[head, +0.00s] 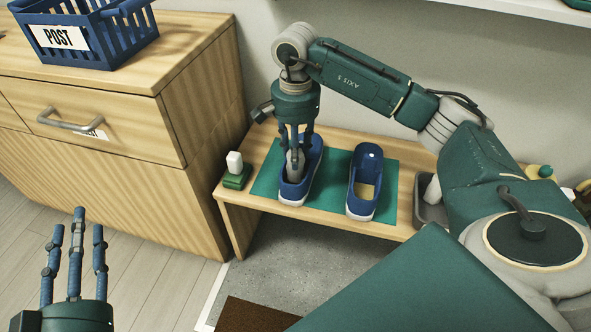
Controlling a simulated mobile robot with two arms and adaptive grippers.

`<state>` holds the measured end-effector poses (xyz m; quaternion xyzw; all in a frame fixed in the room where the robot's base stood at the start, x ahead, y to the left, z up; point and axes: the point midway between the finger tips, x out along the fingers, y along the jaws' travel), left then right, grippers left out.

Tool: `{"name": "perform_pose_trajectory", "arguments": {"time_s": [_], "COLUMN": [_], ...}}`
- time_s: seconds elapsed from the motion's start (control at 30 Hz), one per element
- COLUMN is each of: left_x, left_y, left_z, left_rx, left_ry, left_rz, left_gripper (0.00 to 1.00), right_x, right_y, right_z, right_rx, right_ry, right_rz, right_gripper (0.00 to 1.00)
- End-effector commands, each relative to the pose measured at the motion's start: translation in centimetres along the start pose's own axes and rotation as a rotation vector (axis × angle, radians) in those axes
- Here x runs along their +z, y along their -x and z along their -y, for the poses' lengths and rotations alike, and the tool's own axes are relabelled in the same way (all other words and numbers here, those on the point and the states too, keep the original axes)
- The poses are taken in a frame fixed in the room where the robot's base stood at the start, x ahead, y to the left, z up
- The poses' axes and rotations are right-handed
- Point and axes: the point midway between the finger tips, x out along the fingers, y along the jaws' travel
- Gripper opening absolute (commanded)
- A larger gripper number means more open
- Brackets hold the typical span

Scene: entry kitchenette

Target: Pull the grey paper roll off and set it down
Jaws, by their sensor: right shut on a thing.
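The grey paper roll (291,167) is in the opening of the left blue shoe (314,170), partly hidden by my fingers. My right gripper (295,163) reaches down from above and is shut on the roll. I cannot tell how deep the roll sits in the shoe. My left gripper (77,225) is at the lower left, away from the shoes, with its fingers apart and nothing between them.
A second blue shoe (365,206) stands to the right on the green mat (335,164) on a low wooden bench (402,159). A wooden cabinet (115,185) bears a blue POST basket (127,47). A grey tray (430,212) is at the right.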

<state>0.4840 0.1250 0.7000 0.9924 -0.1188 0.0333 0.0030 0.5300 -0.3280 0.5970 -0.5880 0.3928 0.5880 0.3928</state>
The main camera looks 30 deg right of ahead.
Motion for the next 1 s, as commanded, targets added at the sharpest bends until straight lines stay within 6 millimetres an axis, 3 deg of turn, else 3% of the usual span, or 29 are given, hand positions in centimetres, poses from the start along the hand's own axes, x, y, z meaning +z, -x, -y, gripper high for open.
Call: {"name": "perform_pose_trajectory", "arguments": {"time_s": [1.0], "left_x": [3.2], "left_y": [0.6], "left_z": [0.5], "left_rx": [-0.009], "left_ry": [-0.002], "left_rz": [0.139], "left_gripper": [0.40], "right_x": [0.0], "right_y": [0.8], "right_z": [0.0], "right_rx": [0.000], "right_ry": [0.000], "right_rz": [0.000], "right_gripper": [0.00]}}
